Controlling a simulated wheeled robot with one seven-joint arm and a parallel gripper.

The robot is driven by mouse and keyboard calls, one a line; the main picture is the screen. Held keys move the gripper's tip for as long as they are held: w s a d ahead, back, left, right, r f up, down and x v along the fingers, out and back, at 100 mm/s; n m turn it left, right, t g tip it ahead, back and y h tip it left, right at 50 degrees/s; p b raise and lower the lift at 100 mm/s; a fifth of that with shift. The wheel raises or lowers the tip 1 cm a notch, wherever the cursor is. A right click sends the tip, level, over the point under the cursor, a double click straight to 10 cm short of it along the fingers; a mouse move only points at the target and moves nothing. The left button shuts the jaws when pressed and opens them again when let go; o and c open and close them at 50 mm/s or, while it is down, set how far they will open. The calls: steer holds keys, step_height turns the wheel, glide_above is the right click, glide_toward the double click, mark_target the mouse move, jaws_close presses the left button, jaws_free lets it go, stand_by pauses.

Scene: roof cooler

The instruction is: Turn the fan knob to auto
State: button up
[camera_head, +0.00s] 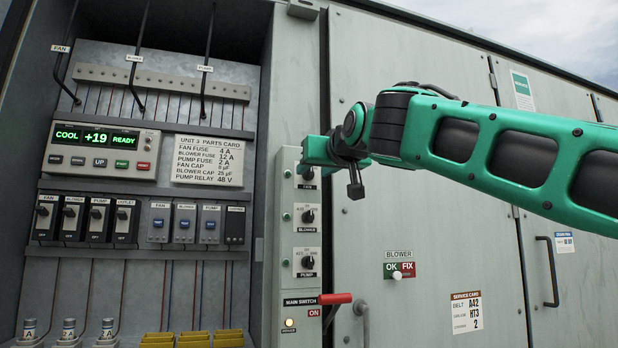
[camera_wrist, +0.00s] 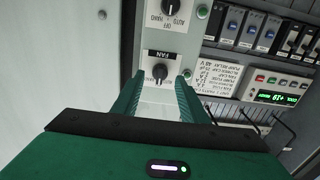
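The fan knob (camera_wrist: 160,73) is a black knob on a pale plate labelled FAN, upside down in the wrist view. My gripper (camera_wrist: 159,80) is open, with one green finger on each side of the knob in that view. I cannot tell whether the fingers touch it, and its pointer setting is not clear. In the head view my gripper (camera_head: 318,152) is at the top of the switch column and hides most of the fan knob; part of the FAN plate (camera_head: 307,186) shows below it.
The blower knob (camera_head: 308,215) and pump knob (camera_head: 307,262) sit below on the same column (camera_head: 286,200). A red main switch handle (camera_head: 335,299) sticks out lower down. Left is an open cabinet with a lit COOL +19 READY display (camera_head: 97,137). Closed grey doors (camera_head: 430,60) stand right.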

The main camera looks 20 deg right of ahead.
mark_target(309, 174)
steer(key=shift+w, duration=1.1)
jaws_close()
steer(key=shift+n, duration=0.3)
steer(key=n, duration=0.4)
steer(key=shift+a+f+n, duration=0.1)
steer(key=shift+a+n, duration=0.05)
steer(key=shift+n, duration=2.25)
